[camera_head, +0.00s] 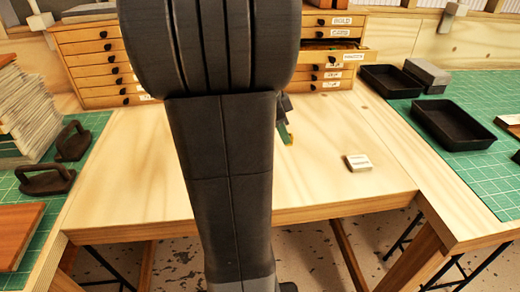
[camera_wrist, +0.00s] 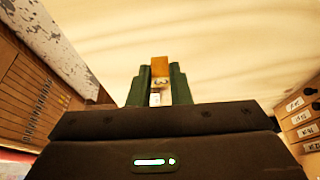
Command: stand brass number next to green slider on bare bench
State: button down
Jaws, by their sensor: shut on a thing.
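My gripper (camera_wrist: 160,82) has its two dark green fingers closed on a small brass-coloured piece, the brass number (camera_wrist: 160,66), which sticks out past the fingertips in the wrist view. Its digit shape cannot be made out. In the head view my gripper (camera_head: 286,133) shows only in part at the right edge of my arm, over the bench. A small yellow patch shows at its tip there. I cannot make out a green slider in either view; my arm hides the middle of the bench.
The pale wooden bench (camera_head: 330,190) is mostly bare, with a small whitish labelled block (camera_head: 358,162) at right. Drawer cabinets (camera_head: 100,62) stand behind, one drawer (camera_head: 345,57) pulled out. Black trays (camera_head: 453,122) lie on the right green mat; dark handled tools (camera_head: 47,180) lie at left.

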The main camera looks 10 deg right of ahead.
notch_tip(320, 180, down, 7)
jog(key=shift+r, duration=0.1)
dwell(0.4)
jog(key=shift+f+b, duration=0.25)
jog(key=shift+b, duration=0.05)
jog(key=c, duration=1.3)
grip_release()
jog(key=shift+r, duration=0.1)
jog(key=shift+c, duration=0.2)
jog(key=shift+r, duration=0.15)
jog(key=shift+w+a+r+p, duration=0.1)
jog(key=shift+r+p, duration=0.2)
jog(key=v, duration=1.1)
jog(key=shift+r, duration=0.15)
jog(key=shift+a, duration=0.15)
